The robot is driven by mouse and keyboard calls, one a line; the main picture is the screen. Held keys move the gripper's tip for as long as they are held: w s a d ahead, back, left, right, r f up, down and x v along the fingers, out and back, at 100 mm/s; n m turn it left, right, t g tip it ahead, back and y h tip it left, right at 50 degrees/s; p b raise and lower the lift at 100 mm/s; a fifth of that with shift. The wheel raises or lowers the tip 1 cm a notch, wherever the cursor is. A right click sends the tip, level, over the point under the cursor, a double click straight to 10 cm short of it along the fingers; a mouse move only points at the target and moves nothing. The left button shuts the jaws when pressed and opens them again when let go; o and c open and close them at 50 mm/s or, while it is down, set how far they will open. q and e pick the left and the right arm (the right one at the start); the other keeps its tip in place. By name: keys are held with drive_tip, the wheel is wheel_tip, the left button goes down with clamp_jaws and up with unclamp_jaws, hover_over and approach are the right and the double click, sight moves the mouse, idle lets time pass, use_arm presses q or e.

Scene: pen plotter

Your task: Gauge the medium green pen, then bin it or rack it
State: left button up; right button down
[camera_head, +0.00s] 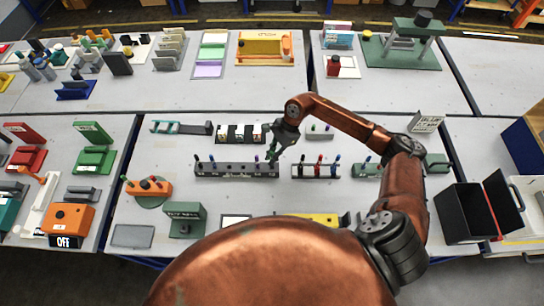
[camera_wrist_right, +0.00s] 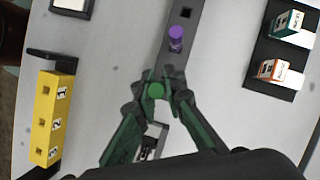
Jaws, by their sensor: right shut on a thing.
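My right gripper (camera_head: 273,152) is over the right end of the long dark grey rack (camera_head: 237,170). Its fingers are shut on a green pen; the wrist view shows the green round top of the pen (camera_wrist_right: 156,91) between the fingertips. I cannot tell whether the pen's lower end sits in the rack or is clear of it. A purple pen (camera_wrist_right: 176,36) stands in the same rack beside it. A yellow block with holes (camera_head: 312,218) lies nearer me; it also shows in the wrist view (camera_wrist_right: 54,116). My left gripper is not in view.
A smaller rack with several pens (camera_head: 316,171) stands right of the gripper. A tray with small boxes (camera_head: 240,133) lies behind the rack. A black open container (camera_head: 465,210) stands at the far right. An orange pen holder (camera_head: 149,188) is at left.

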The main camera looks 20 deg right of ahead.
drive_tip(key=shift+f+b, duration=1.2)
drive_tip(key=shift+f, duration=0.25)
drive_tip(key=c, duration=1.9)
unclamp_jaws()
drive_tip(key=shift+c, duration=0.2)
drive_tip(key=shift+r, duration=0.1)
drive_tip(key=v, duration=1.2)
drive_tip(key=shift+s, duration=0.1)
